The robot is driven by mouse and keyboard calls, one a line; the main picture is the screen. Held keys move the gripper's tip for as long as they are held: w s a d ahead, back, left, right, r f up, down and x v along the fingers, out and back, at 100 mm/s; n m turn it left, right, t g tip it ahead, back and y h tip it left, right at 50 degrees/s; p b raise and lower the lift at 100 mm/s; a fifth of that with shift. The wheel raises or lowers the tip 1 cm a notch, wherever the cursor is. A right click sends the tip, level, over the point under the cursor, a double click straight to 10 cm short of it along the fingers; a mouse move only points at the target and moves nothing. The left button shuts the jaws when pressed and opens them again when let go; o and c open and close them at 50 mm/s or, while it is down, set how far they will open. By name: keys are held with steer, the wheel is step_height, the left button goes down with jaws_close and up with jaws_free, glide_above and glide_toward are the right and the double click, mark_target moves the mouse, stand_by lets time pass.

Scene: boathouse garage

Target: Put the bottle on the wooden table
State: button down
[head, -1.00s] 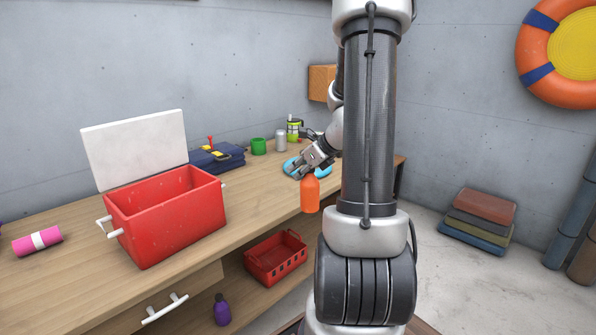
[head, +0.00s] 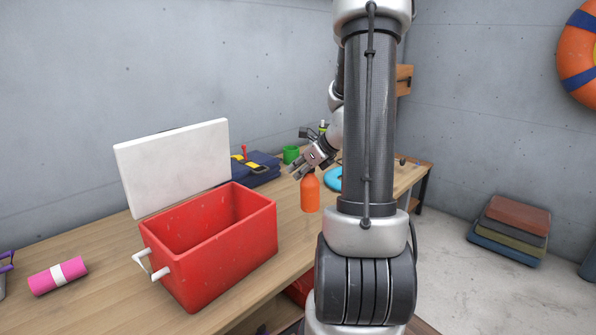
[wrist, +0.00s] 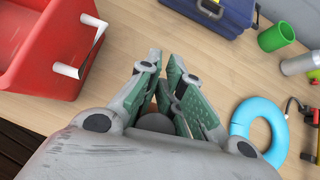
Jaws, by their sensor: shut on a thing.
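The orange bottle (head: 309,194) hangs upright below my gripper (head: 300,173) in the head view. My gripper is shut on its top.
A red cooler box (head: 215,260) with an open white lid (head: 175,165) stands left of the bottle. A blue tool bag (head: 250,172), a green cup (wrist: 276,37) and a blue ring (wrist: 262,118) lie farther back. A pink roll (head: 58,276) lies left.

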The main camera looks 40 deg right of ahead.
steer(key=shift+s+f, duration=0.1)
steer(key=shift+f, duration=2.55)
steer(key=shift+f, duration=0.8)
steer(key=c, duration=1.4)
jaws_free()
